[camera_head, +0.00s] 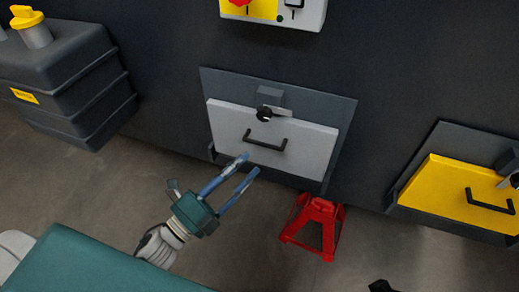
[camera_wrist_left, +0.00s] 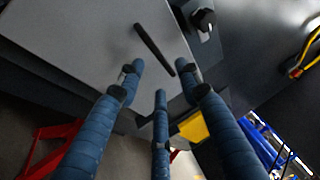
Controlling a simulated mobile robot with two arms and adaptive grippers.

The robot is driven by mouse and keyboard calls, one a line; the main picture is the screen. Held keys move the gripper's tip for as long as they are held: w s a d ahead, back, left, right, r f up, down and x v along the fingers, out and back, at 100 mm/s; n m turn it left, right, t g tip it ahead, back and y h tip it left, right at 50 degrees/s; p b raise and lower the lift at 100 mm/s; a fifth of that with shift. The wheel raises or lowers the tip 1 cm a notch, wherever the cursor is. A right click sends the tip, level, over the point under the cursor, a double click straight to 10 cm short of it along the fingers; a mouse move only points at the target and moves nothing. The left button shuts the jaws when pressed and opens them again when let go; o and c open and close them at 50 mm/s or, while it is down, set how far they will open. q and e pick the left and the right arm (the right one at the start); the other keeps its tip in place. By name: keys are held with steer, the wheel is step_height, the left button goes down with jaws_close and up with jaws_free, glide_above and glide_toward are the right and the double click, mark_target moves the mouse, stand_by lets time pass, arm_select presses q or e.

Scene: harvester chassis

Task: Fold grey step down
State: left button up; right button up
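The grey step (camera_head: 232,122) is a light grey panel standing folded up against its dark backing plate. It has a black bar handle (camera_head: 265,141) and, above that, a latch with a black knob (camera_head: 264,114). My left gripper (camera_head: 250,164) is below and slightly left of the handle, its fingers apart and empty. In the left wrist view the grey panel (camera_wrist_left: 85,38) fills the upper left, with the handle (camera_wrist_left: 154,49) just beyond the open fingers (camera_wrist_left: 160,75) and not touched. The latch knob (camera_wrist_left: 203,20) shows above right. My right gripper is not seen.
A red jack stand (camera_head: 315,226) is on the floor below right of the step. A yellow step (camera_head: 450,190) with its own handle is at the right. A dark tank with a yellow cap (camera_head: 60,75) is at the left.

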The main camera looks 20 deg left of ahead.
arm_select(q)
steer(key=x, duration=0.6)
steer(key=shift+w, duration=0.3)
steer(key=shift+d+f, duration=0.1)
jaws_close()
